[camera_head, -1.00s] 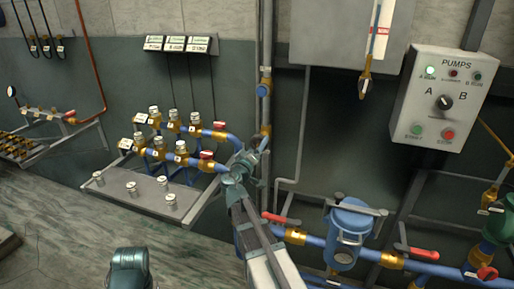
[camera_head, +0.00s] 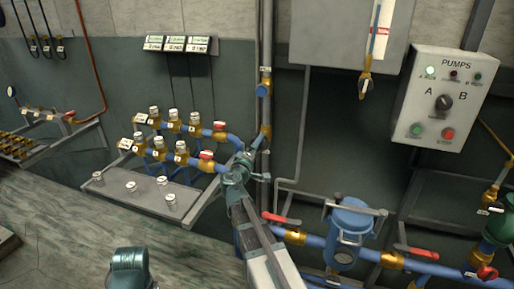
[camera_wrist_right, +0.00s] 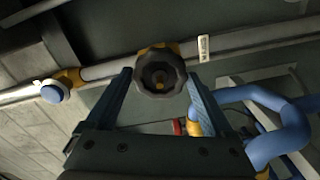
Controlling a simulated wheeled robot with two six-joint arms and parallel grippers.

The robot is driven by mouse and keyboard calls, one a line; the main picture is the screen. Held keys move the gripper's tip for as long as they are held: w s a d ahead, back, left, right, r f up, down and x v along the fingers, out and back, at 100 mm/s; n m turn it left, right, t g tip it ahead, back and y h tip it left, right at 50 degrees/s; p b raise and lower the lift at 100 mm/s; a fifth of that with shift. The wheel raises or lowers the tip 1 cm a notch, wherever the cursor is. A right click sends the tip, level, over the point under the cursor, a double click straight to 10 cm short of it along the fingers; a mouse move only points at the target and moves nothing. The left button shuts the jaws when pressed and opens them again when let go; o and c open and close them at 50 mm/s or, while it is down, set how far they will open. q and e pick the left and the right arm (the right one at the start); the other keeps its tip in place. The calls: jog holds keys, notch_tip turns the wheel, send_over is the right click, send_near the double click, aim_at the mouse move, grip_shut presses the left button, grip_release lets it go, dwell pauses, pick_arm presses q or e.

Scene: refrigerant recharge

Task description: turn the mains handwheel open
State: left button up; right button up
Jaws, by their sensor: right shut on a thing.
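The mains handwheel is a dark, round, lobed wheel (camera_wrist_right: 160,73) with a brass centre, seen in the right wrist view on a brass valve fitting. My right gripper (camera_wrist_right: 159,78) has one finger on each side of its rim and is shut on it. In the head view my right gripper (camera_head: 250,163) is at the vertical pipe, right of the valve manifold, and hides the wheel. Of my left arm only a rounded teal link (camera_head: 130,268) shows at the bottom edge; its gripper is out of view.
The manifold (camera_head: 178,135) with several brass valves stands left of my right gripper, above a grey shelf (camera_head: 150,192). A blue filter (camera_head: 348,232) and red-levered pipes (camera_head: 415,251) are at lower right. The pump panel (camera_head: 446,98) hangs at upper right.

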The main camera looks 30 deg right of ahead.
jog(key=shift+s+a, duration=0.1)
jog(key=n, duration=0.4)
jog(key=shift+n, duration=0.3)
jog(key=o, duration=1.3)
jog(key=v, duration=0.6)
jog(key=shift+s+a, duration=0.25)
jog(key=shift+a, duration=0.05)
